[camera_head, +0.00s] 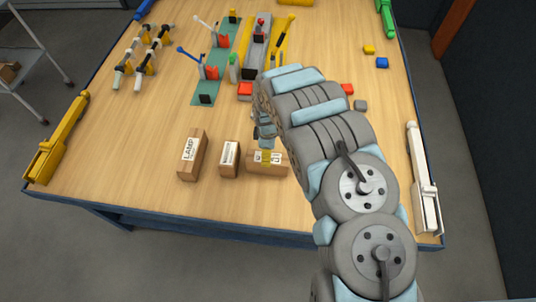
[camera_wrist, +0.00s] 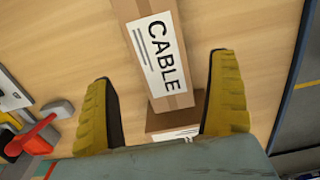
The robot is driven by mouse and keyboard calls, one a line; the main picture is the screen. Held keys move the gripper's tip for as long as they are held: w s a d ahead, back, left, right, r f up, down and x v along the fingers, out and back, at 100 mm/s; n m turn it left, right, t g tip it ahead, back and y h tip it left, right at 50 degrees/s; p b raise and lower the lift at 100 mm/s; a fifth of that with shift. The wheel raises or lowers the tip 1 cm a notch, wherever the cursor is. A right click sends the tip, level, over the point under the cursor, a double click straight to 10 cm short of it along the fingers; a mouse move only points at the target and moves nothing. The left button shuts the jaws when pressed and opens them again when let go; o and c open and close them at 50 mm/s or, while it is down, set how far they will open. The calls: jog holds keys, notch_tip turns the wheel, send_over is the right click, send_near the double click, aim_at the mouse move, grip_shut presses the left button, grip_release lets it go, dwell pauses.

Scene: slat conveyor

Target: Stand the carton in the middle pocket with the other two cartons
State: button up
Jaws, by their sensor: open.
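Three brown cartons are in a row near the table's front edge in the head view: a left carton (camera_head: 191,160) labelled LAMP, a middle carton (camera_head: 229,160) with a white label, and a right carton (camera_head: 277,169), wider than it is tall. My gripper (camera_head: 267,156) is at the right carton, and its yellow tip partly covers that label. In the wrist view, my open gripper (camera_wrist: 163,68) has its yellow fingers apart, with a carton labelled CABLE (camera_wrist: 153,70) and part of another carton (camera_wrist: 165,124) showing between them. I cannot tell whether the fingers touch a carton. No pocket is clearly visible.
Yellow (camera_head: 57,138) and white (camera_head: 424,180) long fixtures lie along the side edges.

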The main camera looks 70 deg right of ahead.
jog(key=shift+r+p, duration=0.5)
jog(key=shift+r, duration=1.85)
